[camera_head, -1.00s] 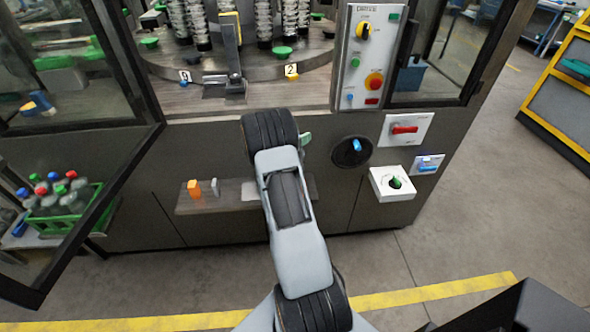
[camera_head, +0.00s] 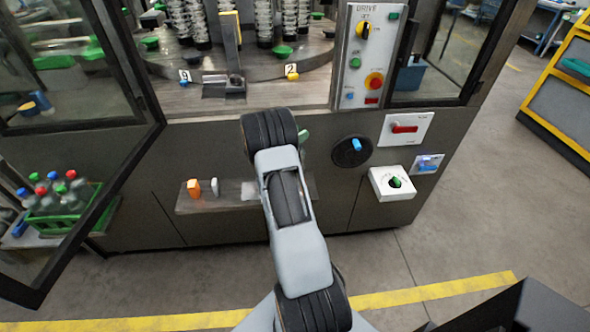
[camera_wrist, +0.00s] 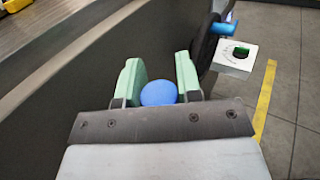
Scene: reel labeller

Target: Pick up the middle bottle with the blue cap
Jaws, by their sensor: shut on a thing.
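In the wrist view my gripper (camera_wrist: 158,80) has its two pale green fingers on either side of a round blue cap (camera_wrist: 158,93). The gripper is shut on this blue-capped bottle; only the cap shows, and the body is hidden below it. In the head view my arm covers most of the gripper, and just a bit of one green finger (camera_head: 304,136) shows, in front of the machine. The held bottle is hidden there.
A green crate (camera_head: 58,226) of bottles with red, blue and green caps stands at the left, behind the open glass door. A small shelf (camera_head: 225,203) holds an orange and a grey piece. The control box (camera_head: 371,58) and handwheel (camera_head: 352,152) are right of my arm.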

